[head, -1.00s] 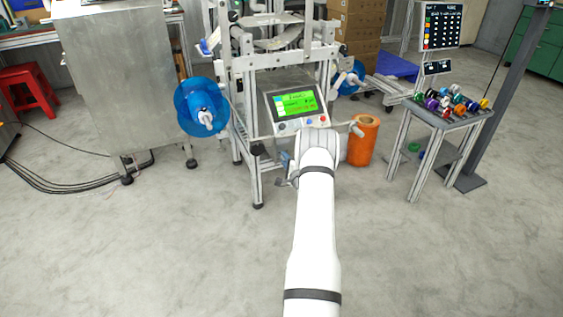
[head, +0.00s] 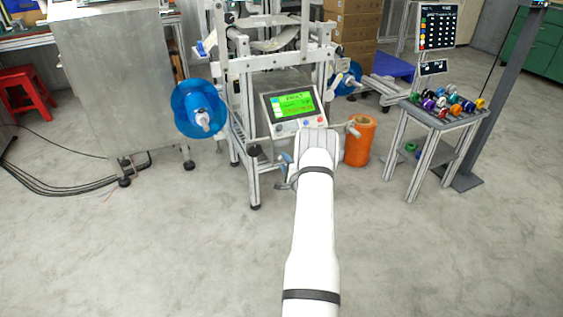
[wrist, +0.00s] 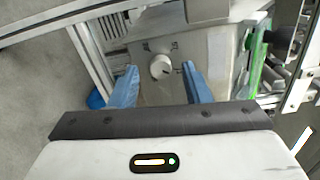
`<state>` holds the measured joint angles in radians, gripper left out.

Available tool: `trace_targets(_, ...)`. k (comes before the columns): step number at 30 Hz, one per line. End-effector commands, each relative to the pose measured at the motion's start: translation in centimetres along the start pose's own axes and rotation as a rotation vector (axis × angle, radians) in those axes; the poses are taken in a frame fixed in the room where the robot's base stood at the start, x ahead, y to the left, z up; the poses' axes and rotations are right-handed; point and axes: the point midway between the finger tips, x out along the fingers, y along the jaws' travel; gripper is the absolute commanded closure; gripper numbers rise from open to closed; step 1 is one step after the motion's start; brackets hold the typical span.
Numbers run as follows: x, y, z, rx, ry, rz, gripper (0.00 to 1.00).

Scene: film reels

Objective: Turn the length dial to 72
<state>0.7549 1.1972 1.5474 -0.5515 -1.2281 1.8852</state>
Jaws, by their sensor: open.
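The white round dial (wrist: 161,67) sits on a grey panel face in the wrist view. Small dark marks are printed around it, too small to read. My gripper (wrist: 159,72) is open, with its blue fingers on either side of the dial. I cannot tell whether they touch it. In the head view the control box with a green screen (head: 293,105) stands on the machine frame. My arm ends just in front of it and hides its lower part; the dial does not show there.
Blue reels (head: 199,108) flank the machine's aluminium frame. An orange spool (head: 360,141) stands right of the box. A small table (head: 445,118) with several coloured spools is farther right, beside a dark post (head: 497,90). The floor in front is clear.

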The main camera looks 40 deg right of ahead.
Motion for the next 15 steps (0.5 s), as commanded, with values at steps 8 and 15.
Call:
trace_targets(8,-4.7,-0.3,0.0,0.001,0.003,0.0,0.57)
trace_targets(15,-6.3,-0.2,0.0,-0.001,0.002,-0.001,0.57)
